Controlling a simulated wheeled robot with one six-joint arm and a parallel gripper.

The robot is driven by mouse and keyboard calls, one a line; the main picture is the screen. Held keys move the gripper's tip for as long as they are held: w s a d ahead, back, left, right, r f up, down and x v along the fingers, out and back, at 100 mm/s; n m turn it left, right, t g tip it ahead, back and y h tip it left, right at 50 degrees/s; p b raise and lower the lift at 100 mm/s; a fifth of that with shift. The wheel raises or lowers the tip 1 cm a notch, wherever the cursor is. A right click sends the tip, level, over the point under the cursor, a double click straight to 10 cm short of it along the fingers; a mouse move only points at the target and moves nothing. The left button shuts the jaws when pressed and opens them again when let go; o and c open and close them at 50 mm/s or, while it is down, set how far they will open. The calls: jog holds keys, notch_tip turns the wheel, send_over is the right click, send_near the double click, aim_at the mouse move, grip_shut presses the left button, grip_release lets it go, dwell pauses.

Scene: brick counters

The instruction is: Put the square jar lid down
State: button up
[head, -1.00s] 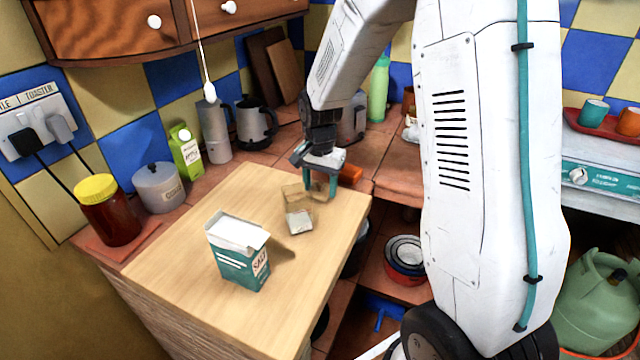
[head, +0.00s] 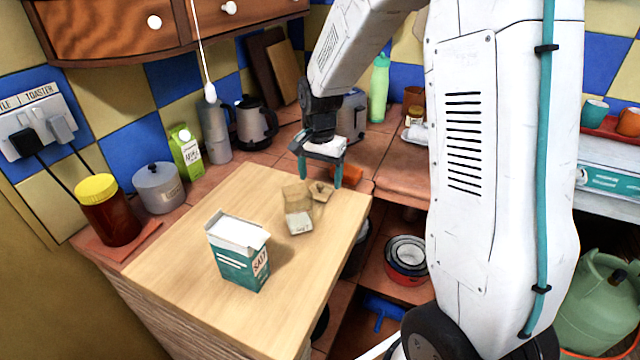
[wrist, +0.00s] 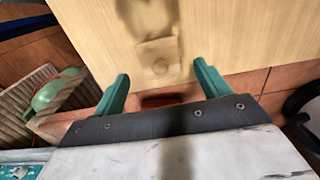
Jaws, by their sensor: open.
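The square jar lid (head: 321,192), pale with a small knob, lies on the light wooden board beside the open square jar (head: 298,208), on its far right side. In the wrist view the lid (wrist: 150,52) lies flat with its knob up, just past my fingertips. My gripper (head: 321,178) is open and empty above the lid, apart from it. Its two teal fingers are spread in the wrist view (wrist: 161,76). The jar is clear with something white in its bottom.
A teal and white salt box (head: 238,262) stands on the board (head: 180,245) in front of the jar. An orange object (head: 347,174) lies behind the board's far edge. The board's left part is clear.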

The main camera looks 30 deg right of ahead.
aim_at(320, 185)
notch_tip(320, 185, up, 9)
jog(key=s+a+r+n, duration=0.2)
jog(key=s+r, duration=0.2)
jog(key=s, duration=0.2)
jog(key=s+a+r+n, duration=0.2)
jog(key=s+r+n, duration=0.1)
jog(key=s, duration=0.4)
jog(key=s+a+n, duration=0.1)
jog(key=s+n, duration=0.2)
jog(key=s, duration=0.5)
jog(key=s+a+n+t, duration=0.1)
jog(key=s+n, duration=0.1)
jog(key=s, duration=0.6)
jog(key=shift+a+n, duration=0.3)
jog(key=shift+n, duration=0.1)
